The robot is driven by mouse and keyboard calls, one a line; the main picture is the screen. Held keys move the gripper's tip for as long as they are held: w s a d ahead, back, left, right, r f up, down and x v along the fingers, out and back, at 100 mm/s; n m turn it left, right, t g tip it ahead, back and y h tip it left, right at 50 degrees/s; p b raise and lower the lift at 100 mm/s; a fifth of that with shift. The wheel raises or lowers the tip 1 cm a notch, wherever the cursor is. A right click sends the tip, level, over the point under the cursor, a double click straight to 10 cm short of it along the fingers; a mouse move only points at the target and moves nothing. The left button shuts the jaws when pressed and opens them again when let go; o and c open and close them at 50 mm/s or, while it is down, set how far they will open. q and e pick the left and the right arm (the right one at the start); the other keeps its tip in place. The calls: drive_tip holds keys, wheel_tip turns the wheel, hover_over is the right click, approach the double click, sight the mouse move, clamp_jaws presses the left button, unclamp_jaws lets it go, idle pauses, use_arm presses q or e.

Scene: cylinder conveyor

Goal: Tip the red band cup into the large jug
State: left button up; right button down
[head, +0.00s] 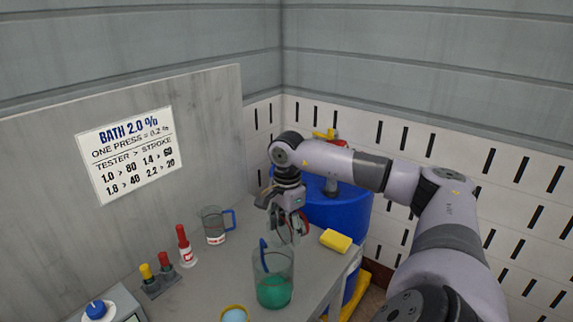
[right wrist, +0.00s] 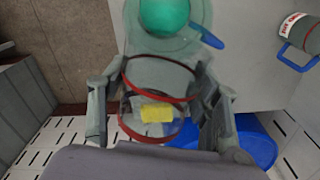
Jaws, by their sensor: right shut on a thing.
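The red band cup (right wrist: 158,98) is clear with red bands and sits between the two fingers of my right gripper (right wrist: 160,112) in the right wrist view. In the head view my right gripper (head: 288,222) holds it above the table, just behind and above the large jug. The large jug (head: 273,262) is clear with a blue handle and green liquid in its lower part; it also shows at the top of the right wrist view (right wrist: 165,38). I cannot tell the cup's exact tilt or contents. My left gripper is not in view.
Another blue-handled jug (head: 214,226) and a red bottle (head: 186,250) stand to the left. A yellow sponge (head: 336,240) lies right of the large jug. A yellow-rimmed cup (head: 233,314) is at the front. A blue drum (head: 345,215) stands behind the table.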

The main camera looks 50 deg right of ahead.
drive_tip(key=shift+f+b, duration=0.2)
drive_tip(key=shift+b, duration=0.2)
drive_tip(key=y+b, duration=0.1)
drive_tip(key=b, duration=0.1)
drive_tip(key=d+f+t+y+b, duration=0.1)
drive_tip(key=y+b, duration=0.1)
drive_tip(key=b, duration=0.1)
drive_tip(key=shift+s+d, duration=0.1)
drive_tip(key=shift+s, duration=0.1)
drive_tip(key=shift+r+b, duration=0.1)
drive_tip(key=shift+b, duration=0.25)
drive_tip(key=shift+r+y, duration=0.15)
drive_tip(key=shift+y, duration=0.25)
drive_tip(key=y+b, duration=0.1)
drive_tip(key=b, duration=0.2)
drive_tip(key=f+t+y+b, duration=0.1)
drive_tip(key=b, duration=0.2)
drive_tip(key=shift+s+d+f+y, duration=0.1)
drive_tip(key=shift+d+f+y, duration=0.2)
drive_tip(key=shift+d+y, duration=0.1)
drive_tip(key=shift+r+y+b, duration=0.1)
drive_tip(key=shift+y+b, duration=0.3)
drive_tip(key=shift+b, duration=0.25)
drive_tip(key=shift+r, duration=0.1)
